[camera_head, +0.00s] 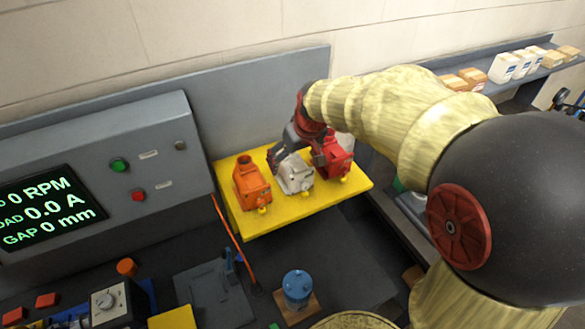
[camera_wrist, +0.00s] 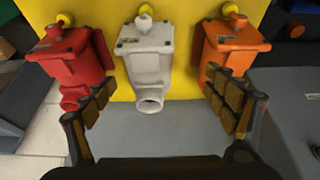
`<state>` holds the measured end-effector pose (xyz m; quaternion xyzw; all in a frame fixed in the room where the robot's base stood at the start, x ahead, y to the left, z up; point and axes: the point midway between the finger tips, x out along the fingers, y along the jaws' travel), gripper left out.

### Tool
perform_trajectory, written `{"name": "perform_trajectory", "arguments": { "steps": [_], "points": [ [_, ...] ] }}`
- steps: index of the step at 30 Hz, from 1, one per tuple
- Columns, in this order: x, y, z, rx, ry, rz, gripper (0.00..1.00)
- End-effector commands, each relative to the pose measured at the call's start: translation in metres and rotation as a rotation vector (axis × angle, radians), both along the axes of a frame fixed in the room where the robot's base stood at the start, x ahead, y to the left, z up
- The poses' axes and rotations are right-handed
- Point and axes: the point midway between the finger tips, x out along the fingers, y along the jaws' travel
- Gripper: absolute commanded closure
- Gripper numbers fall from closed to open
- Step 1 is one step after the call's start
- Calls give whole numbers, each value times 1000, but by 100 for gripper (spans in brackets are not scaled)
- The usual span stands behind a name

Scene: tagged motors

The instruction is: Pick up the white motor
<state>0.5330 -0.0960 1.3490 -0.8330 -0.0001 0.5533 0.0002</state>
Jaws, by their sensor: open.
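The white motor (camera_head: 294,175) stands on a yellow board between the orange motor (camera_head: 251,183) and the red motor (camera_head: 333,158). In the wrist view the white motor (camera_wrist: 147,58) is upright in the picture's middle, with its round open end towards me. My gripper (camera_head: 292,147) is above and behind the white motor and hides part of it in the head view. In the wrist view its two padded fingers (camera_wrist: 160,105) are spread wide, one on each side of the white motor's lower end. Nothing is held. I cannot tell whether a finger touches a neighbouring motor.
The red motor (camera_wrist: 72,60) and orange motor (camera_wrist: 232,48) stand close on both sides in the wrist view. The yellow board (camera_head: 262,223) has a bare front strip. A grey control panel (camera_head: 110,150) is at the left. A blue motor (camera_head: 298,287) stands in front.

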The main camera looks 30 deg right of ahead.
Motion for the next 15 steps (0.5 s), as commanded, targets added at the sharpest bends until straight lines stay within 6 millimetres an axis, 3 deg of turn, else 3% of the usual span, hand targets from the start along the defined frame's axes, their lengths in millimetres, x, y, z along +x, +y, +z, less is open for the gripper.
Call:
{"name": "perform_trajectory", "arguments": {
  "steps": [4, 15],
  "points": [
    [18, -15, -16, 0, 7, -4, 14],
    [33, -18, -46, 0, 10, -3, 14]
  ]
}}
